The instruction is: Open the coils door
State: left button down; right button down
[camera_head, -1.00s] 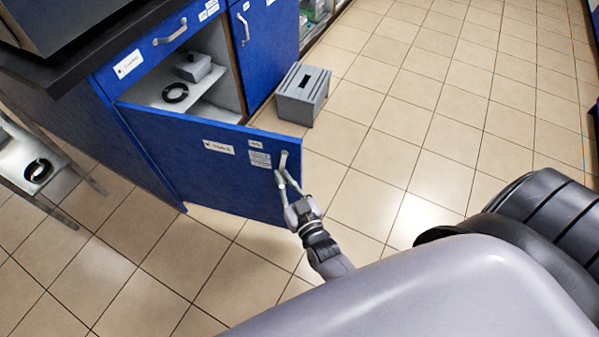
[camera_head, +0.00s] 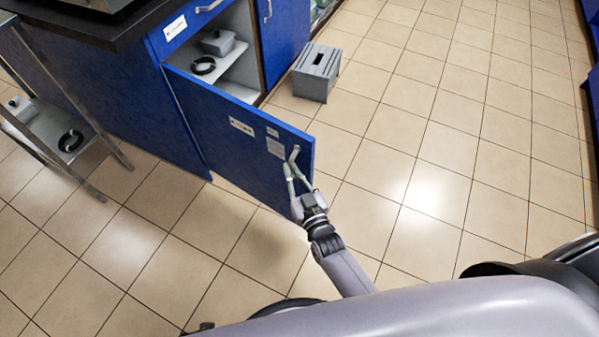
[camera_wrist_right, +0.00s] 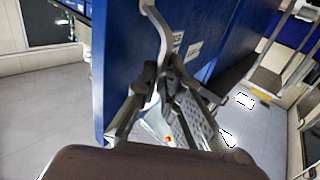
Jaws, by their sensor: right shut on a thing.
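The blue coils door (camera_head: 225,125) stands swung well out from its cabinet in the head view, with labels on its face. Its metal handle (camera_head: 294,155) is near the door's free edge. My right gripper (camera_head: 296,177) is shut on the handle. In the right wrist view the fingers (camera_wrist_right: 165,90) close around the lower part of the handle (camera_wrist_right: 160,25), beside the blue door (camera_wrist_right: 130,60). Inside the open cabinet, a black coil (camera_head: 203,65) and a grey box (camera_head: 218,42) sit on a white shelf. My left gripper is not in view.
A metal rack (camera_head: 40,110) holding another black coil (camera_head: 70,141) stands at left. A closed blue cabinet door (camera_head: 285,35) adjoins the opening. The tiled floor at right is clear.

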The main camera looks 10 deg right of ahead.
jog(key=shift+w+a+r, duration=0.2)
jog(key=shift+a+r, duration=0.1)
jog(key=shift+a, duration=0.2)
jog(key=c, duration=2.1)
grip_release()
jog(key=shift+c, duration=0.2)
jog(key=shift+o, duration=1.3)
jog(key=shift+w+a+f, duration=0.2)
jog(key=shift+f, duration=0.05)
jog(key=shift+o, duration=0.8)
jog(key=shift+s+d, duration=0.15)
jog(key=shift+d, duration=0.15)
jog(key=s+d, duration=0.2)
jog(key=s, duration=1)
jog(key=shift+w, duration=0.1)
